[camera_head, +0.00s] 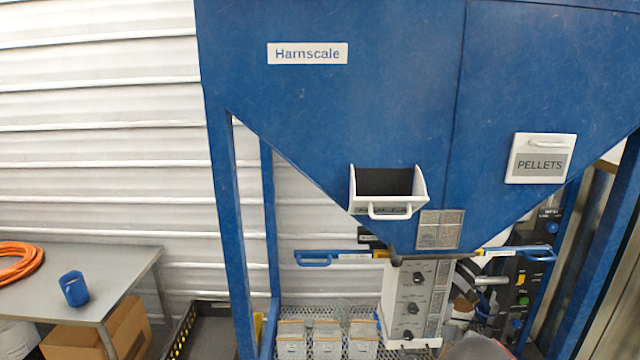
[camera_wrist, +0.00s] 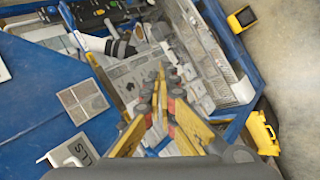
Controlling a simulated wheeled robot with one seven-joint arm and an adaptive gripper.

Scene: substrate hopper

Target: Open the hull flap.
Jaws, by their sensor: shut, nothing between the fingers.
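The hull flap (camera_head: 388,207) is a white flap with a handle on the left of the blue hopper front. It is tilted outward at the top, with side walls showing and a dark opening behind it. Its label is too foreshortened to read in the head view. In the wrist view the white flap (camera_wrist: 75,152) shows at the lower left with the letters "LLS", partly hidden by a dark grey shape. My gripper (camera_wrist: 160,78) has yellow fingers with their tips together, empty. It is apart from the flap, to its right in the wrist view.
The closed PELLETS flap (camera_head: 541,158) is at the right. A control box (camera_head: 412,300) with knobs hangs below the hopper, between blue-handled bars. Several containers (camera_head: 327,340) stand on a mesh shelf below. A table (camera_head: 110,262) with a blue cup (camera_head: 74,289) is at left.

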